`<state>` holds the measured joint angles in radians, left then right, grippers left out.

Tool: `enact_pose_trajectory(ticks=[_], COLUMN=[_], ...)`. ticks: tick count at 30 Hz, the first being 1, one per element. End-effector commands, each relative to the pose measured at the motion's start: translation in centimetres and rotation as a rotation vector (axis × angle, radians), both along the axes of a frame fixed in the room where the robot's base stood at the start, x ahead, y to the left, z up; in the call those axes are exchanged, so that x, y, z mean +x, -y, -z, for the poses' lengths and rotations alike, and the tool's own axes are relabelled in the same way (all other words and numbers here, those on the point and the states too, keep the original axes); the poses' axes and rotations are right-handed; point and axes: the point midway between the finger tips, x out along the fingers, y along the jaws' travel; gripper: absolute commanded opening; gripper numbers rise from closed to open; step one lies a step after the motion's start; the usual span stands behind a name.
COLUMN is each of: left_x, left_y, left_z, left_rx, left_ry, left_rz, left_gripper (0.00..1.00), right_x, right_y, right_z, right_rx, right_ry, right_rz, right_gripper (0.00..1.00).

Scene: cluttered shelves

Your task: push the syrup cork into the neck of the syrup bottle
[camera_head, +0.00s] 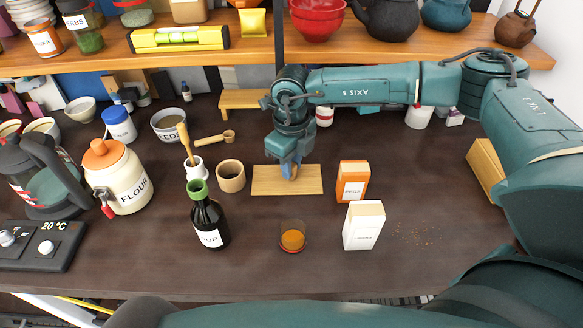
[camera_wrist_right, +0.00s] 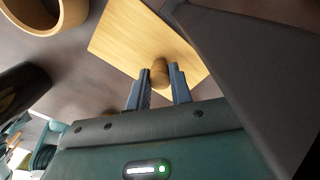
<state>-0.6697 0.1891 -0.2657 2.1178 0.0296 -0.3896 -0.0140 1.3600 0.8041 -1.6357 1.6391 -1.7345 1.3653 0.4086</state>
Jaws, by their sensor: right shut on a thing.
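The syrup bottle (camera_head: 209,222) stands upright on the dark counter in the head view. It is dark with a green neck and a white label. My right gripper (camera_head: 291,172) is over the wooden board (camera_head: 262,188), to the right of and behind the bottle. The right wrist view shows its two fingers (camera_wrist_right: 158,88) shut on the brown syrup cork (camera_wrist_right: 160,73), at the board. I cannot tell whether the cork still touches the board. The cork is mostly hidden by the fingers in the head view. My left gripper is not in view.
A wooden cup (camera_head: 231,177) and a white mortar with pestle (camera_head: 197,169) stand close behind the bottle. A glass with amber liquid (camera_head: 292,237) is to its right. An orange box (camera_head: 352,182) and a white box (camera_head: 363,226) stand further right. The shelf (camera_head: 120,55) runs behind.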

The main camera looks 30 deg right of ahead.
Motion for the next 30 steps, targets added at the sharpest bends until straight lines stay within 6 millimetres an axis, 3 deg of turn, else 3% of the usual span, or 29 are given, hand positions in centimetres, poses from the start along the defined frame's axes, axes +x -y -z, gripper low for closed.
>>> enact_pose_trajectory(ticks=[4,30], left_x=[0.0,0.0], left_y=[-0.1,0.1], left_z=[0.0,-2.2], left_rx=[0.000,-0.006], left_ry=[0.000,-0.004], left_rz=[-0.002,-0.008], left_gripper=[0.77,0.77], right_x=[0.0,0.0], right_y=[0.0,0.0], right_z=[0.0,-3.6], right_rx=[0.000,0.000], right_ry=[0.000,0.001], right_rz=[0.000,0.000], right_gripper=[0.00,0.00])
